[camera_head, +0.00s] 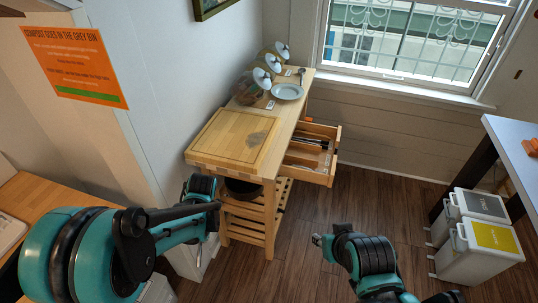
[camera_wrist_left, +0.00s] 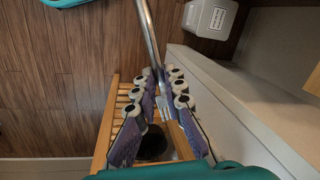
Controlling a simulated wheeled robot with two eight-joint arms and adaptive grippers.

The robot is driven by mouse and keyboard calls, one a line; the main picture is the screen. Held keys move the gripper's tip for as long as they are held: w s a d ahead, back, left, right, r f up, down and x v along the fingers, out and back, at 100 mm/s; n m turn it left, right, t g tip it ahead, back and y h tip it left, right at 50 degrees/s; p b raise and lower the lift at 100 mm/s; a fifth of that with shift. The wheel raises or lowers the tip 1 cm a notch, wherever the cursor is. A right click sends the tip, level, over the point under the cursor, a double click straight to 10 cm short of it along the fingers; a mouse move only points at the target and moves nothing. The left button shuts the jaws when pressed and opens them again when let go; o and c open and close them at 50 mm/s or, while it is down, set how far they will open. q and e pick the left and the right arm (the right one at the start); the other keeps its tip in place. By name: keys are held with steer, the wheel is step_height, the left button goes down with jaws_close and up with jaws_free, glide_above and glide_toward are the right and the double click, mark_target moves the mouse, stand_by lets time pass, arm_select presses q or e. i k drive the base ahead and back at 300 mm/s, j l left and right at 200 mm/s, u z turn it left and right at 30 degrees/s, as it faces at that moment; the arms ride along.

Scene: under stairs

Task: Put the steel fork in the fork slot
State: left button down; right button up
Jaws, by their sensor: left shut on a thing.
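In the left wrist view, my left gripper (camera_wrist_left: 160,102) is shut on a long, slim steel utensil, the steel fork (camera_wrist_left: 150,35). In the head view the fork cannot be made out, and my left fingertips are hidden behind the arm, left of the wooden cart. The cart's drawer (camera_head: 328,165) is pulled open to the right and holds a divided tray with some cutlery; which compartment is the fork slot cannot be told. My right gripper (camera_head: 318,240) is low over the floor, its fingers unclear.
The wooden cart (camera_head: 228,140) carries jars (camera_head: 252,82), a plate (camera_head: 287,91) and a small steel utensil (camera_head: 301,74). Two bins (camera_head: 478,255) stand at the right beside a white-topped table (camera_head: 520,150). Floor is free between cart and bins.

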mark_target(309, 156)
steer(key=i+l+u, duration=0.2)
steer(key=l, duration=0.5)
steer(key=l+u, duration=0.15)
steer(key=l, duration=0.6)
steer(key=i+l+u, duration=0.2)
steer(key=l, duration=0.55)
steer(key=k, duration=0.05)
